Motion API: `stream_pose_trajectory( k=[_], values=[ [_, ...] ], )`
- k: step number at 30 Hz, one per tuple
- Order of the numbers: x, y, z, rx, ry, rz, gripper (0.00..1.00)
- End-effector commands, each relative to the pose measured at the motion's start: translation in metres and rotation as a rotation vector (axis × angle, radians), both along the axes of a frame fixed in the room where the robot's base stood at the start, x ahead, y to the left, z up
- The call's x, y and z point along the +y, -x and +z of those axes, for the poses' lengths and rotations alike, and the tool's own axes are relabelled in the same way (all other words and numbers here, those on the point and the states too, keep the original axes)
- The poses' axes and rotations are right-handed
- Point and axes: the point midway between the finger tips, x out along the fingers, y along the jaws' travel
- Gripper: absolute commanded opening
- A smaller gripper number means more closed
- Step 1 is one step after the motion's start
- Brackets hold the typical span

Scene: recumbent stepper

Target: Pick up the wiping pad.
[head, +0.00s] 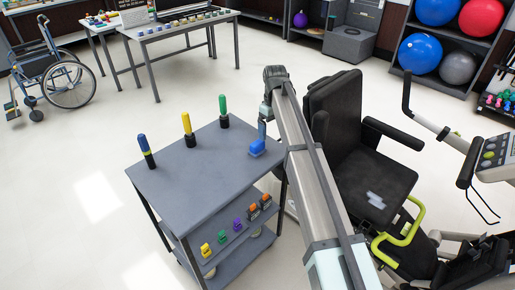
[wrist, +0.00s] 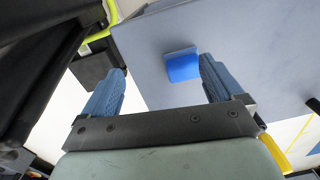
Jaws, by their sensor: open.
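The wiping pad, a small blue block (head: 257,147), lies on the right edge area of the grey cart top (head: 190,170). In the wrist view the pad (wrist: 182,66) shows between and beyond my fingertips, closer to the right finger. My gripper (wrist: 161,66) is open, with its two blue-grey fingers wide apart and nothing between them held. In the head view my gripper (head: 262,130) hangs over the pad, partly hidden by my arm. I cannot tell the exact height of the fingertips above the cart top.
Blue, yellow and green-handled items (head: 188,130) stand along the cart's far side. The lower shelf (head: 235,235) holds several small coloured items. A black-seated stepper (head: 375,185), with pale marks on its seat, stands close on the right. The cart top's middle is clear.

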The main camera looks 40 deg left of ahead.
Motion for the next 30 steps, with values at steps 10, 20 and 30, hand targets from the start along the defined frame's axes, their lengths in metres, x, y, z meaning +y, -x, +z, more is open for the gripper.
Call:
stream_pose_trajectory(
  k=[10,20,30],
  values=[
    [0.049,0.028,0.053,-0.023,-0.028,0.102,0.94],
    [0.048,0.028,0.012,-0.022,-0.026,0.101,0.94],
    [0.048,0.028,-0.031,-0.022,-0.028,0.100,0.94]
  ],
)
